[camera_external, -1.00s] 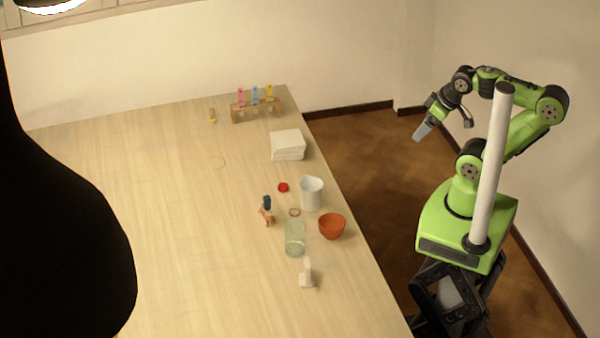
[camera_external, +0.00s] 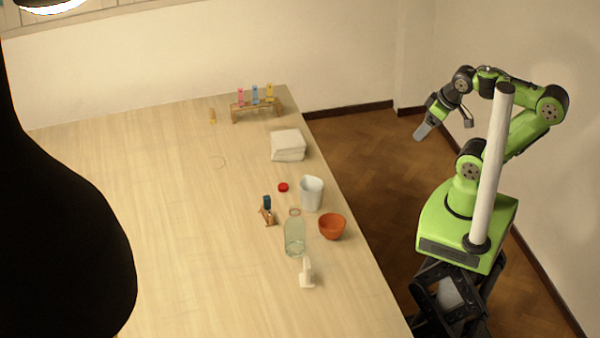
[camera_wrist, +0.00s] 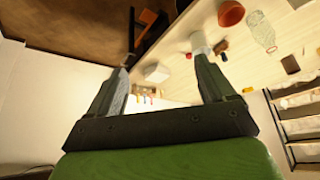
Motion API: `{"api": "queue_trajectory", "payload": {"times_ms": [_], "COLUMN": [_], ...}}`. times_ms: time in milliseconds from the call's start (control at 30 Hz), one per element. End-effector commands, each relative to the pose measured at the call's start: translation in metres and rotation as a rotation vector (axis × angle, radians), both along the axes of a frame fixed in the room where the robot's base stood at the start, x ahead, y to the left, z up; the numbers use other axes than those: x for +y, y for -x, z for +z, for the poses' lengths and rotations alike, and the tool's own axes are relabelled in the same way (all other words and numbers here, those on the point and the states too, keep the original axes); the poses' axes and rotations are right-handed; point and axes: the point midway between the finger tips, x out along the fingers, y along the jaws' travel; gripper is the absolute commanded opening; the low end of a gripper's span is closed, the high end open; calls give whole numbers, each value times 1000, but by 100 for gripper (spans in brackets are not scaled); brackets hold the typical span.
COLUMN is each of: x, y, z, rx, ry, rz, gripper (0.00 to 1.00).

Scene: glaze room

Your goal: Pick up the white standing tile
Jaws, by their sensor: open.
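The white standing tile (camera_external: 306,272) is a thin upright white piece on a small pale base, near the right edge of the table and in front of the glass bottle. My gripper (camera_external: 425,129) is out over the floor to the right of the table, well away from the tile. In the wrist view its two fingers (camera_wrist: 162,68) stand wide apart with nothing held between them.
Close to the tile are a clear bottle (camera_external: 295,236), an orange bowl (camera_external: 332,227), a white cup (camera_external: 311,194), a small brown and blue item (camera_external: 267,214) and a red cap (camera_external: 283,187).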

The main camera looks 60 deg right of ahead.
Motion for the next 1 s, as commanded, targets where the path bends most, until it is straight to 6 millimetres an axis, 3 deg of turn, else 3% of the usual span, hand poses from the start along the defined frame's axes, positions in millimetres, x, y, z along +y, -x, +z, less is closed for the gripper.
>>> {"api": "queue_trajectory", "payload": {"times_ms": [267,467,567,700,800,900,933,1000], "x": [3,37,72,146,214,279,295,322], "y": [-10,-71,-102,-126,-121,-95,-86,-66], "z": [-10,-68,-101,-144,-169,-186,-189,-195], "rx": [-1,-52,-109,-244,-396,-581,623,630], "ry": [35,358,627,1122,1562,2019,-2101,-2023], "rz": [81,640,1006,1569,1945,2205,-2209,-1965], "gripper": [83,83,83,83,83,83,83,83]}}
